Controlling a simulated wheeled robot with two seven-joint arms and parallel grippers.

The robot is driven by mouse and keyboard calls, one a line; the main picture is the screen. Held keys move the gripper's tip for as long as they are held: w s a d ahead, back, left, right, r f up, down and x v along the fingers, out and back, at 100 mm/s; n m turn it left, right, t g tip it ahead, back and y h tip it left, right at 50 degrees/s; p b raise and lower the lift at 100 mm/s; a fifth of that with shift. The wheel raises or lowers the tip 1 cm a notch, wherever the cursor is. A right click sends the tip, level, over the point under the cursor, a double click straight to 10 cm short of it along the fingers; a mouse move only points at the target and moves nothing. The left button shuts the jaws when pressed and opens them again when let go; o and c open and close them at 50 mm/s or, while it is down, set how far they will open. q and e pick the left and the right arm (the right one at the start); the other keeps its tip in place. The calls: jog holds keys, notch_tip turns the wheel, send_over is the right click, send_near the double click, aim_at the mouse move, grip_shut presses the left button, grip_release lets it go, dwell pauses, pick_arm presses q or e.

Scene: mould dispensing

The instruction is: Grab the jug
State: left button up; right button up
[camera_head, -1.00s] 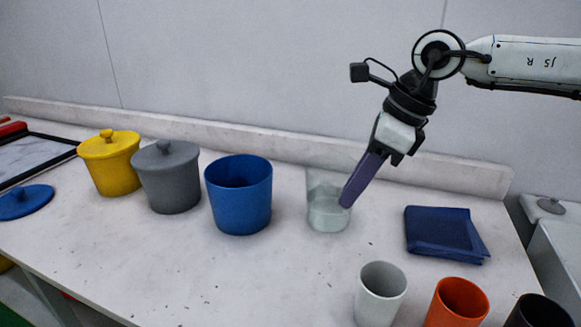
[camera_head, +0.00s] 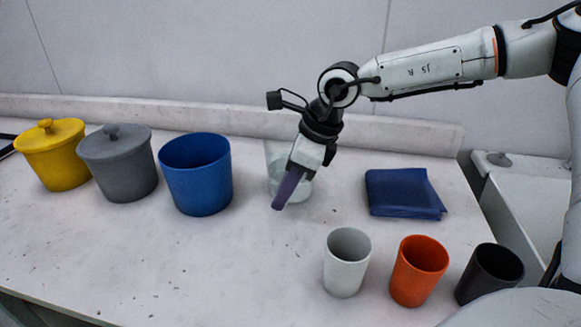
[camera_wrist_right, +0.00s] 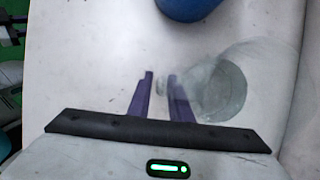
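The jug (camera_head: 303,187) is a clear, see-through vessel standing upright on the table, right of the blue pot. In the right wrist view its round shape (camera_wrist_right: 226,92) lies just right of my fingers. My right gripper (camera_head: 278,205) points down in front of the jug and hides part of it. In the right wrist view its two purple fingers (camera_wrist_right: 160,74) stand apart with a gap between them. A small pale piece shows in that gap; I cannot tell whether it is the jug's handle. My left gripper does not show in the head view.
A blue pot (camera_head: 197,180), a grey lidded pot (camera_head: 120,170) and a yellow lidded pot (camera_head: 55,160) stand left of the jug. A folded blue cloth (camera_head: 402,192) lies right. White (camera_head: 345,270), orange (camera_head: 416,278) and black (camera_head: 487,280) cups stand in front. The table's front left is clear.

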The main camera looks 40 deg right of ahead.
jog(key=shift+w+a+f, duration=0.15)
jog(key=shift+f, duration=0.3)
grip_shut()
jog(key=shift+s+f, duration=0.25)
jog(key=shift+s, duration=0.05)
dwell(0.8)
jog(key=shift+r, duration=0.1)
